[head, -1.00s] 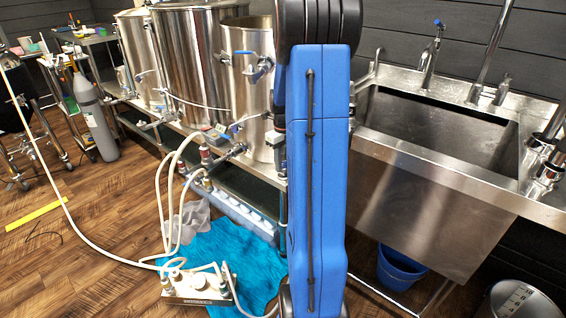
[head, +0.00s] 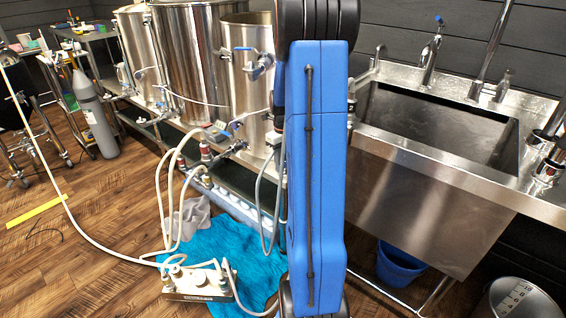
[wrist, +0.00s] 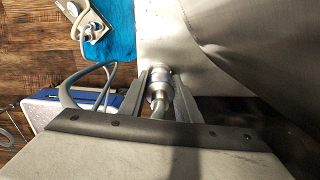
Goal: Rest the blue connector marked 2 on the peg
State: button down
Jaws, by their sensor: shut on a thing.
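In the wrist view my gripper (wrist: 159,78) is shut on a metal connector (wrist: 158,86) with a pale blue tint. A grey hose (wrist: 70,92) loops out to the left near it. No number can be read on the connector. In the head view my blue arm hides the gripper and the connector; the grey hose (head: 260,205) hangs just left of the arm. I cannot make out the peg in either view.
A steel sink (head: 430,195) stands right, with a blue bucket (head: 398,268) below. Steel kettles (head: 190,65) stand on a bench at left. A pump (head: 197,284) with pale hoses sits by a teal mat (head: 222,250). Bare steel (wrist: 185,40) lies beyond the gripper.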

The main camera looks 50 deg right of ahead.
jog(key=c, duration=1.3)
grip_release()
jog(key=shift+o, duration=0.2)
notch_tip(320, 180, up, 12)
